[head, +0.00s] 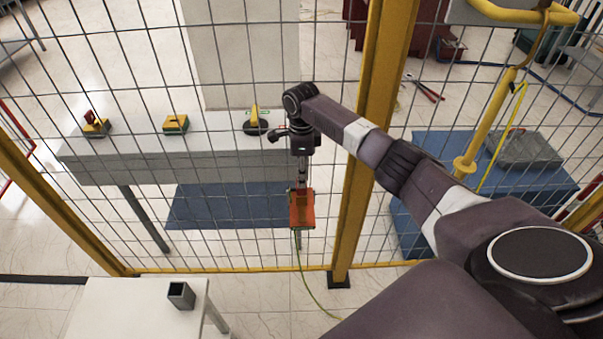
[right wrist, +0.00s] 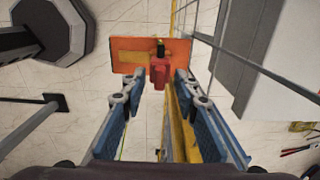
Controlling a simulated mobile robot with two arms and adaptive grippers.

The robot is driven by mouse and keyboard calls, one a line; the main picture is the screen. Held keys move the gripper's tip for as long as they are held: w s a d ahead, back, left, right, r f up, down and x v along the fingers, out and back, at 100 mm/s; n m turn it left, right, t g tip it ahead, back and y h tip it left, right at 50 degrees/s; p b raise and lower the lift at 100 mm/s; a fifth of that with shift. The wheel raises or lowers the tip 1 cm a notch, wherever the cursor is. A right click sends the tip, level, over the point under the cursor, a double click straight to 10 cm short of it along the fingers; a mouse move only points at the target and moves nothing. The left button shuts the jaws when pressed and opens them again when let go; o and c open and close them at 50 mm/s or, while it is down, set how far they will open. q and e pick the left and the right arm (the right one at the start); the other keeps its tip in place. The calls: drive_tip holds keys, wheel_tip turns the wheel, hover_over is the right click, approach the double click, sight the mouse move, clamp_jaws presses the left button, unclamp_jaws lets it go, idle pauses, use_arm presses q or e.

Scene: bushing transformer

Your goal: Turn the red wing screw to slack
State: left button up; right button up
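The red wing screw (right wrist: 160,72) sits in front of an orange plate (right wrist: 130,52) in the right wrist view, with a small black part at its top. The orange plate also shows in the head view (head: 302,214), at the wire fence, with a yellow-green cable hanging below it. My right gripper (right wrist: 159,82) is open. Its two blue-padded fingers point at the plate, one on each side of the screw, with visible gaps; I cannot tell how far the tips reach along it. In the head view the right gripper (head: 301,183) points down just above the plate. My left gripper is out of view.
A yellow-framed wire fence (head: 378,110) stands close to the right arm. Behind it, a grey table (head: 140,146) carries three small yellow devices. A white table (head: 130,310) with a grey square cup (head: 181,295) is at the front left. A blue platform (head: 440,150) is at right.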

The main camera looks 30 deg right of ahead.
drive_tip(key=shift+c, duration=0.2)
clamp_jaws()
